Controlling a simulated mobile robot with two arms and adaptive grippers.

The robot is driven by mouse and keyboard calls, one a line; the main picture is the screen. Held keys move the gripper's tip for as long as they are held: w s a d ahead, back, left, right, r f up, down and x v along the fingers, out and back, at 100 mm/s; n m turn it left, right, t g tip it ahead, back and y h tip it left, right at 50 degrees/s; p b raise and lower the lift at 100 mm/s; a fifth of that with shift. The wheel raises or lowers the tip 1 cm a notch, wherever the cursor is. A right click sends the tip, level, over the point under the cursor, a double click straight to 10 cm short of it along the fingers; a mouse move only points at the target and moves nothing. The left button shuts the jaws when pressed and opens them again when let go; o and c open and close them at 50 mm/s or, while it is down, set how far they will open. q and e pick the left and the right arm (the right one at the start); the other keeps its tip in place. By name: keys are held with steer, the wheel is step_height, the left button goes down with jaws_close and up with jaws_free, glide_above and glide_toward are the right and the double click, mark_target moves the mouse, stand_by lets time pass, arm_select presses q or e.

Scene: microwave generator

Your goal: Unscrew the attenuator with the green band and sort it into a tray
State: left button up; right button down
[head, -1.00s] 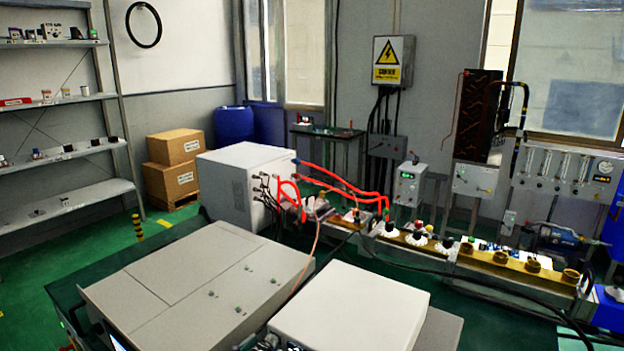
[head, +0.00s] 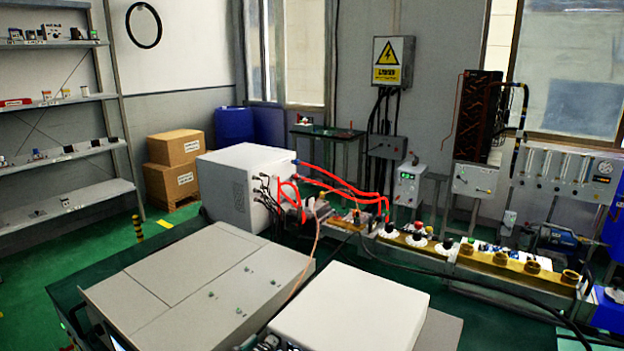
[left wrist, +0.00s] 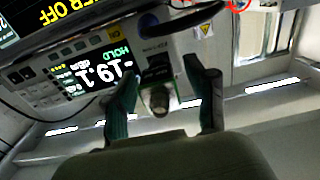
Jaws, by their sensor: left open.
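In the left wrist view a stubby part with a dark body and a round metal end (left wrist: 160,101), probably the attenuator, sticks out from a pale instrument front. A hint of green shows at its dark body, but I cannot make out a clear band. My left gripper (left wrist: 155,62) is open, with one finger on each side of this part and gaps between. I cannot tell whether the fingertips touch the instrument. In the head view neither gripper shows, and I cannot make out the attenuator or a sorting tray there. My right gripper is in neither view.
The left wrist view shows a lit display (left wrist: 98,73) reading HOLD, upside down, beside the part. In the head view two pale cabinets (head: 190,280) (head: 350,308) fill the front. Behind them are a white box (head: 235,188), red hoses (head: 345,185) and a long brass waveguide bench (head: 480,258).

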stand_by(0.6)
arm_select(q)
jaws_close()
stand_by(0.3)
steer(key=shift+s+a+p, duration=0.1)
steer(key=shift+p, duration=0.2)
steer(key=shift+p+v, duration=1.2)
steer(key=shift+v, duration=1.7)
